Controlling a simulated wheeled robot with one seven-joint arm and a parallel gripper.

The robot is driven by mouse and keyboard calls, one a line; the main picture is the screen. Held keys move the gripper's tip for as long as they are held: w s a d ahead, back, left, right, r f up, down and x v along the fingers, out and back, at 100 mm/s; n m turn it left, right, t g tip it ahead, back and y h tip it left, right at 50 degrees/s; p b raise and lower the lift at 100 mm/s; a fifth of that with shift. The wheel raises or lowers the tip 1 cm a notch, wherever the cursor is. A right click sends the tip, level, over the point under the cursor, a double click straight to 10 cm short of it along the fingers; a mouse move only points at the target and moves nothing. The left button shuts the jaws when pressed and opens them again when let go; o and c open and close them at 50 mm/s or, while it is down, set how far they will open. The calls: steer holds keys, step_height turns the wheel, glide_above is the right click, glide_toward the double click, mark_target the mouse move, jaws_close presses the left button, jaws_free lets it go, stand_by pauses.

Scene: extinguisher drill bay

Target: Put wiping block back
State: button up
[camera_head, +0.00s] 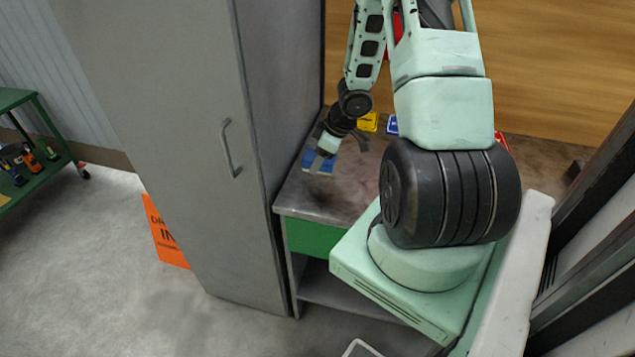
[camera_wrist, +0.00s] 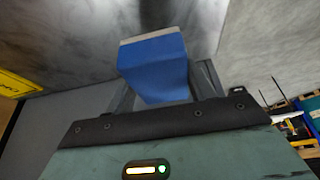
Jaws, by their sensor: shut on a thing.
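The wiping block is a blue block with a pale strip along one edge; in the wrist view the block (camera_wrist: 154,66) sits between the fingers of my gripper (camera_wrist: 160,85). My gripper is shut on it. In the head view my gripper (camera_head: 322,163) is low over the left end of the grey bench top (camera_head: 318,202), with the blue block (camera_head: 310,159) at its fingertips. I cannot tell whether the block touches the bench top. Dark smudges mark the bench surface around and in front of the block.
A tall grey cabinet (camera_head: 188,130) stands close on the left of the bench. A yellow item (camera_head: 368,122) and a blue-and-white item (camera_head: 392,125) are at the bench's back. A green cart (camera_head: 45,165) and an orange sign (camera_head: 165,236) are farther left.

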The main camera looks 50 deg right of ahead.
mark_target(315, 185)
step_height(315, 185, down, 7)
steer(key=b, duration=0.2)
steer(key=shift+b, duration=0.3)
steer(key=shift+f, duration=0.1)
steer(key=o, duration=1)
steer(key=shift+o, duration=0.2)
steer(key=p+v, duration=0.5)
steer(key=v, duration=0.7)
steer(key=shift+r, duration=0.2)
